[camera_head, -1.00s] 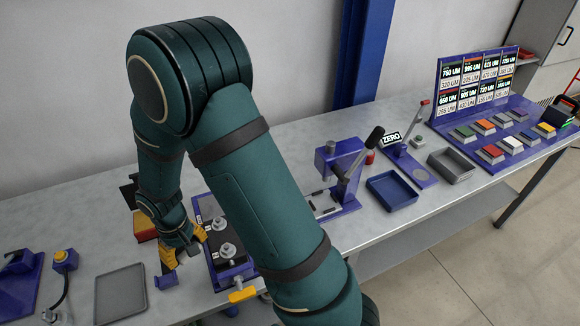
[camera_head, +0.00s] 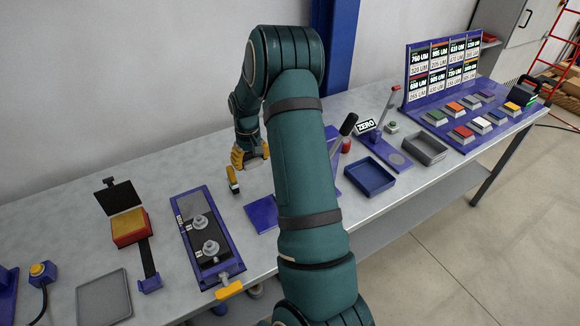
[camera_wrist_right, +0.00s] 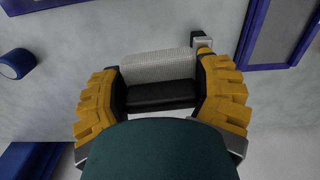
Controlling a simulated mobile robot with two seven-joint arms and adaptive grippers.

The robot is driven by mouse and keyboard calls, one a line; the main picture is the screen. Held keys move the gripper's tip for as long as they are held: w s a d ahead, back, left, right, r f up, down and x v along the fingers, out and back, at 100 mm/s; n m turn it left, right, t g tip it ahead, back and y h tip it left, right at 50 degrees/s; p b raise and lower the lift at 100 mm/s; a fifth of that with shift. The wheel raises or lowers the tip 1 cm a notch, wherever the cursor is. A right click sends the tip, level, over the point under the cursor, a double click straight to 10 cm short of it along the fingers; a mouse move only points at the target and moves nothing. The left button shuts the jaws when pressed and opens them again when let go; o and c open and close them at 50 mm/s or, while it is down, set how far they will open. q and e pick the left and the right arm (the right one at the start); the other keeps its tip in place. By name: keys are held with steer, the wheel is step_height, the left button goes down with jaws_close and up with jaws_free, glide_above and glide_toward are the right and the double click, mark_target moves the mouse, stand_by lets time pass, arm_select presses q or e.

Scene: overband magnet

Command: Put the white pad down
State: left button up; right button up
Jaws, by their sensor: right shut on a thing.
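My right gripper (camera_head: 245,165) is over the grey bench, between the blue fixture with two metal knobs (camera_head: 205,232) and the blue-based lever press (camera_head: 262,215). In the right wrist view its yellow fingers (camera_wrist_right: 160,92) are shut on a pale, mesh-textured white pad (camera_wrist_right: 158,64) with a black part along its near side. In the head view the pad cannot be made out, and my arm hides part of the gripper. I cannot tell whether the pad touches the bench. My left gripper is not in view.
A red-and-yellow box with a black lid (camera_head: 128,228) and a grey tray (camera_head: 104,299) stand at the left. A blue tray (camera_head: 369,177), a grey bin (camera_head: 427,149) and a rack of coloured pads (camera_head: 440,135) are at the right. Bare bench lies behind the fixture.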

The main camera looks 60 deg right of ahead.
steer(key=s+d+f+b, duration=0.1)
steer(key=s+d+b, duration=0.15)
steer(key=d, duration=0.35)
steer(key=shift+m, duration=0.4)
step_height(320, 180, down, 10)
steer(key=shift+s+d+r, duration=0.1)
steer(key=shift+d, duration=0.05)
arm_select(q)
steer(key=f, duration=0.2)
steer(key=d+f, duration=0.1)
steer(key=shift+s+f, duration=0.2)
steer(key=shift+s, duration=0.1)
arm_select(e)
steer(key=shift+f+b, duration=0.25)
steer(key=shift+b, duration=0.05)
steer(key=o, duration=1.1)
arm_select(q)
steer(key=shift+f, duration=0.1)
arm_select(e)
steer(key=shift+o, duration=0.2)
steer(key=shift+r, duration=0.1)
steer(key=shift+r, duration=0.1)
